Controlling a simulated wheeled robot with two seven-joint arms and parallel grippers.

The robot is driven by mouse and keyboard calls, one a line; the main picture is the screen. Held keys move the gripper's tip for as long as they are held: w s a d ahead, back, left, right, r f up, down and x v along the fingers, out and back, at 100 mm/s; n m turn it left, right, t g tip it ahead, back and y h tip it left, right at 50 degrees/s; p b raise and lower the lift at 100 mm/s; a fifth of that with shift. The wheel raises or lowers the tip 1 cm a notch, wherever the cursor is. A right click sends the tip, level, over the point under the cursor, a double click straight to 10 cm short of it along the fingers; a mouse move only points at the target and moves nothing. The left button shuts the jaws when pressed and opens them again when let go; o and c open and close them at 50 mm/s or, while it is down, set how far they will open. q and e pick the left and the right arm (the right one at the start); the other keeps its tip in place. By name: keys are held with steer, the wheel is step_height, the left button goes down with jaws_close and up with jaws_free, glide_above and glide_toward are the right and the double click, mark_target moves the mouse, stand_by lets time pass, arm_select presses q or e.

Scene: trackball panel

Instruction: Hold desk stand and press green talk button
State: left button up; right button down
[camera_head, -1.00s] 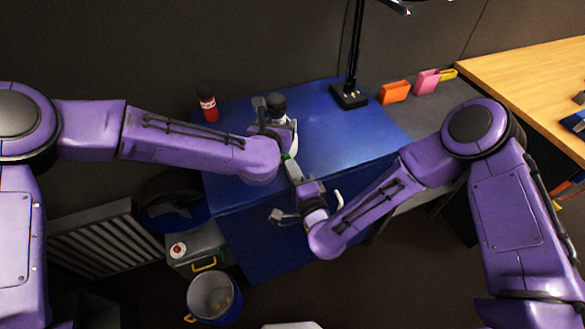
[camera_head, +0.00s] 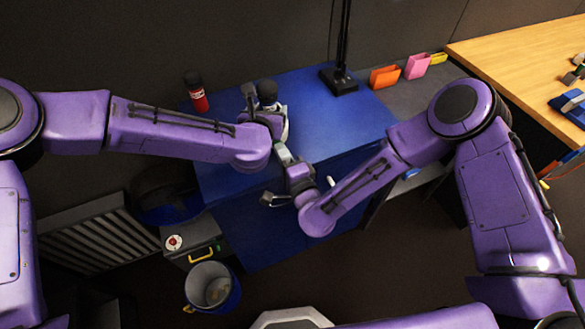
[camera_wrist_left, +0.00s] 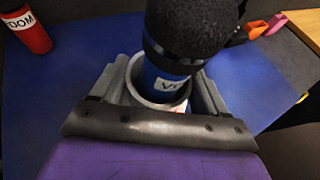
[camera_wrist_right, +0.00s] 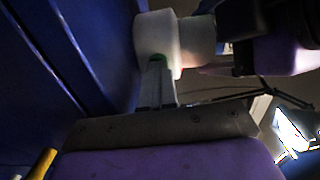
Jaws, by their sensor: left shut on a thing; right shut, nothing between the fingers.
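The desk stand (camera_head: 285,130) is a pale holder near the front edge of the blue table. A black foam-topped microphone (camera_wrist_left: 190,30) with a blue labelled body sits in its grey ring. My left gripper (camera_head: 257,103) is shut on the stand, with its fingers on either side of the ring in the left wrist view. I cannot tell whether the button is pressed in.
Orange (camera_head: 384,76) and pink (camera_head: 417,66) holders stand further right. A bin (camera_head: 212,288) is on the floor. The table's middle is clear.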

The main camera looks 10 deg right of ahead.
arm_select(q)
steer(key=shift+s+f, duration=0.25)
steer(key=shift+f, duration=0.15)
arm_select(e)
steer(key=v, duration=1.3)
steer(key=shift+s, duration=0.3)
arm_select(q)
steer(key=o, duration=1.2)
steer(key=shift+w, duration=0.1)
steer(key=shift+c, duration=0.2)
steer(key=shift+w, duration=0.1)
arm_select(e)
steer(key=shift+w, duration=0.15)
arm_select(q)
steer(key=v, duration=1.2)
steer(key=shift+r, duration=0.15)
